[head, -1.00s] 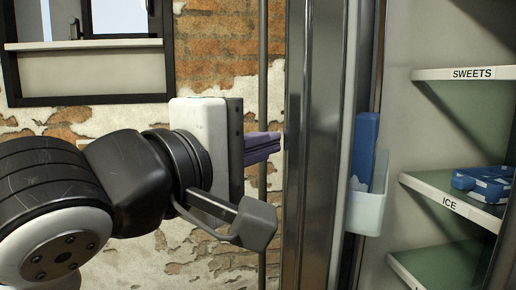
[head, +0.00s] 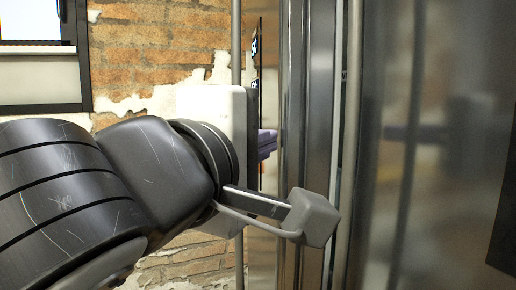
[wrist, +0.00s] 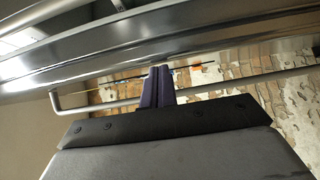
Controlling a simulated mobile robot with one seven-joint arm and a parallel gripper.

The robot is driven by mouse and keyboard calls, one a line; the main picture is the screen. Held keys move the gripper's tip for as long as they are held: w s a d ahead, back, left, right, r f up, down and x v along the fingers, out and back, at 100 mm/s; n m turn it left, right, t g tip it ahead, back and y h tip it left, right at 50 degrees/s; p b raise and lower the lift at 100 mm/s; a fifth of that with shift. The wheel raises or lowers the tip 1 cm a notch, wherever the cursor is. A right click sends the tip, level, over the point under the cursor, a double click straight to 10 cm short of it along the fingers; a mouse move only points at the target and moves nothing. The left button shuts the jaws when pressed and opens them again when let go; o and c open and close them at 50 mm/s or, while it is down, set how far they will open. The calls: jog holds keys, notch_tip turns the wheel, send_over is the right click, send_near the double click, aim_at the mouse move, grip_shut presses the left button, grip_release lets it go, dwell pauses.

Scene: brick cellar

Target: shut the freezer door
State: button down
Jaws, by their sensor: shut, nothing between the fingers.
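The freezer door (head: 305,120) shows in the head view as a tall steel upright with a pale strip along its right side. Its long bar handle (head: 237,40) runs upright on its left and also crosses the wrist view (wrist: 85,110). My gripper (head: 275,143) is left of the door, its purple fingers pointing at the steel and partly hidden by the white gripper body. In the wrist view the fingers (wrist: 158,72) are together and empty, with tips at or very near the steel; contact is unclear. The freezer's shelves are out of sight. Whether the door is fully shut is unclear.
A broad, shiny steel panel (head: 450,150) fills the right of the head view. A peeling brick wall (head: 150,55) and a dark-framed window (head: 40,75) stand behind on the left.

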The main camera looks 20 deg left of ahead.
aim_at(328, 139)
jog(key=shift+w+d+b, duration=0.15)
jog(key=shift+w+d, duration=0.25)
jog(key=shift+d, duration=0.7)
jog(key=shift+w+d+b, duration=0.15)
jog(key=shift+w+d, duration=0.25)
jog(key=shift+d, duration=0.65)
jog(key=shift+w+d+b, duration=0.15)
jog(key=shift+w+d, duration=0.25)
jog(key=shift+d, duration=0.7)
jog(key=shift+s, duration=0.1)
